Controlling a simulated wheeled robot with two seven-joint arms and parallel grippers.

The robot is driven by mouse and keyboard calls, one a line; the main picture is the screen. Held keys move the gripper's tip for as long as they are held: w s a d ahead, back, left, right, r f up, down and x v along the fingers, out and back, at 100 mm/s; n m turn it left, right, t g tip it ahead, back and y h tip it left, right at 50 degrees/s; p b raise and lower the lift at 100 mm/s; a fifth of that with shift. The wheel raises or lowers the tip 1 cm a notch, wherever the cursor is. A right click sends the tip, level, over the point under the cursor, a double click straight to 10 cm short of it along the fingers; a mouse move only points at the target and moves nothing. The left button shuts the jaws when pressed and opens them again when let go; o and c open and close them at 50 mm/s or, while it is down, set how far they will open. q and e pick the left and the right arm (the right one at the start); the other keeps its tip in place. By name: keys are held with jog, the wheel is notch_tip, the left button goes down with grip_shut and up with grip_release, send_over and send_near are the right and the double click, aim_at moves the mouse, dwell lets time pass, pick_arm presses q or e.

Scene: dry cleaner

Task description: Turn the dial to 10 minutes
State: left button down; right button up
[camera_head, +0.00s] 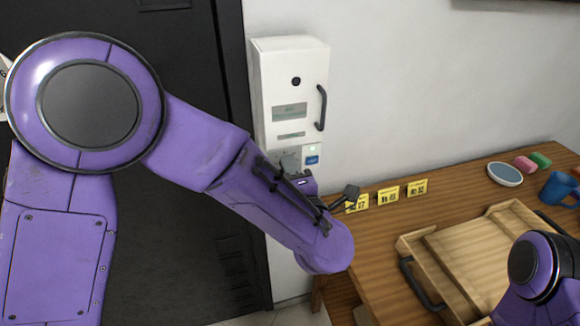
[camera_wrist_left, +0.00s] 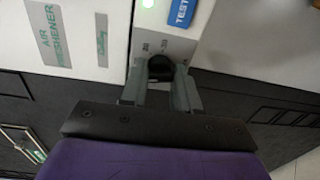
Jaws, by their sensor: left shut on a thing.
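A white wall-mounted air freshener box (camera_head: 284,75) has a dark handle, a small grey panel and a blue TEST label (camera_wrist_left: 181,12) beside a lit green light. The black dial (camera_wrist_left: 161,67) sits on the box's lower face in the left wrist view. My left gripper (camera_wrist_left: 160,82) is shut on the dial, one finger on each side. The dial's pointer setting cannot be read, and small markings around it are too blurred. In the head view my left forearm hides most of the gripper (camera_head: 303,183) and the dial. My right gripper is not in view.
A wooden table (camera_head: 465,187) stands at the right with a wooden tray (camera_head: 412,243), yellow signs (camera_head: 388,195), a blue mug (camera_head: 557,188), a small dish (camera_head: 504,174) and coloured blocks (camera_head: 525,164). A dark door (camera_head: 190,60) is behind my left arm.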

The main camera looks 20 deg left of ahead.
pick_arm(q)
jog(key=shift+r+m+p, duration=0.1)
jog(key=shift+m+p, duration=0.4)
jog(key=shift+m, duration=0.6)
jog(key=c, duration=0.9)
grip_release()
jog(key=shift+o, duration=0.2)
jog(key=b+v, duration=0.3)
jog(key=v, duration=0.7)
jog(key=shift+s+d, duration=0.15)
jog(key=shift+d, duration=0.15)
